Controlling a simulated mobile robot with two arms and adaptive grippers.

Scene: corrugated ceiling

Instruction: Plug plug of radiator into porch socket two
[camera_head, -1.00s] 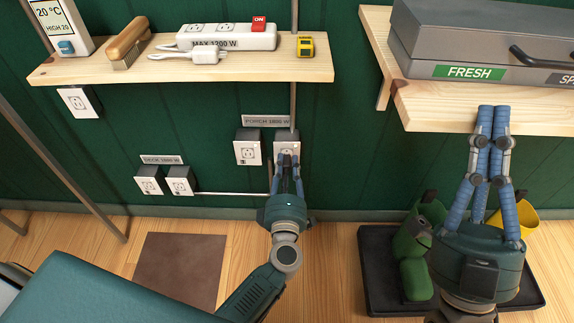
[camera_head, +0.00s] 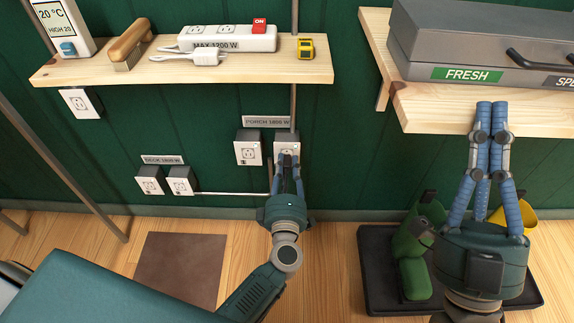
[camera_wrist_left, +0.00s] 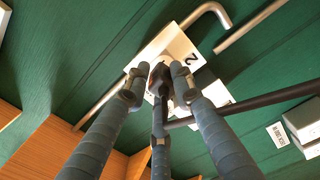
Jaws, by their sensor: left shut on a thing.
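Two white porch sockets sit side by side under the "PORCH 1800 W" label (camera_head: 267,122). My left gripper (camera_head: 288,162) is at the right-hand one, the porch socket two (camera_head: 287,149), which carries a "2" in the left wrist view (camera_wrist_left: 177,48). In that view my left gripper's fingers (camera_wrist_left: 160,90) are shut around a dark plug (camera_wrist_left: 159,73) in front of the socket face. A dark cable (camera_wrist_left: 262,103) runs off to the right. I cannot tell whether the plug's prongs are in the socket. My right gripper (camera_head: 491,106) is shut and empty, by the right shelf's front edge. The radiator is not identifiable.
The other porch socket (camera_head: 247,152) is close on the left. Deck sockets (camera_head: 180,181) sit lower left. The left shelf (camera_head: 180,68) holds a power strip (camera_head: 227,38), brush and tape measure.

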